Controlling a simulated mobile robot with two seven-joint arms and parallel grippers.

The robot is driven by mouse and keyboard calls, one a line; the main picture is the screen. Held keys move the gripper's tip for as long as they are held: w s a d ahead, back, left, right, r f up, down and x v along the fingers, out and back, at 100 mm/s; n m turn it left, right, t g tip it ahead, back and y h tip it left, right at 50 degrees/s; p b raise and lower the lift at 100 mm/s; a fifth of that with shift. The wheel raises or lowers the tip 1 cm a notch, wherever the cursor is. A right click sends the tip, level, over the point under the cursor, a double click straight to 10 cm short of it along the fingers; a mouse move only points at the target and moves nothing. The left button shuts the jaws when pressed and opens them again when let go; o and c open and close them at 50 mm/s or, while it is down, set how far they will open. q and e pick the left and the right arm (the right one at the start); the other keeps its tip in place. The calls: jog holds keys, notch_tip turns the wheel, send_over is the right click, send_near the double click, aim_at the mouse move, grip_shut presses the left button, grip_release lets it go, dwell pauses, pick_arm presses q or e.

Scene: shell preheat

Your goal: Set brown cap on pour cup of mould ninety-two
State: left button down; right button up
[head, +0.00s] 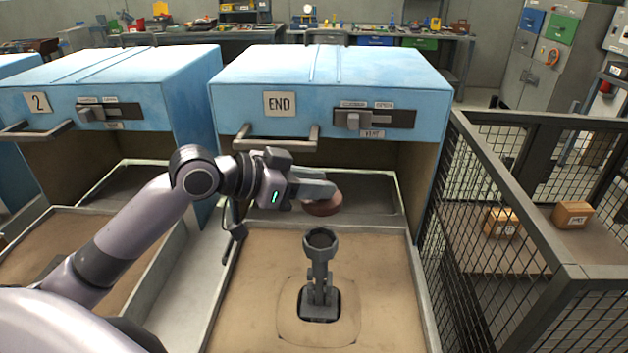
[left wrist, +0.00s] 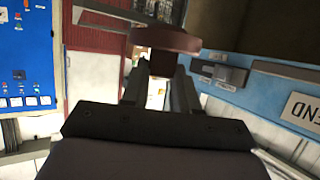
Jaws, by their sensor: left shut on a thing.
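My left gripper (head: 318,190) is shut on the brown cap (head: 324,206), a round reddish-brown disc. In the left wrist view the cap (left wrist: 166,40) sits at the tips of the gripper fingers (left wrist: 162,68). The cap is held in the air, apart from and a little above and behind the dark grey pour cup (head: 320,240) in the head view. The pour cup tops an upright grey mould (head: 319,280) standing in the sand bed under the END hood. No number ninety-two is readable on it. My right gripper is not in view.
The blue END hood (head: 330,85) has a handle (head: 268,138) and a vent slider (head: 373,118) above the bed. A mesh fence (head: 500,200) stands at the right, with cartons (head: 573,215) behind it. Another blue hood (head: 110,90) marked 2 is at the left. Sand around the mould is clear.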

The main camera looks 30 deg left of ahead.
aim_at(313, 209)
pick_arm(q)
jog(key=shift+f+b, duration=0.8)
jog(key=shift+f, duration=0.65)
notch_tip(313, 209, down, 3)
jog(key=b, duration=0.3)
jog(key=shift+r, duration=0.15)
jog(key=shift+f+b, duration=0.45)
jog(key=shift+f, duration=0.55)
jog(key=shift+p, duration=0.35)
jog(key=c, duration=0.8)
grip_release()
jog(key=shift+a, duration=0.1)
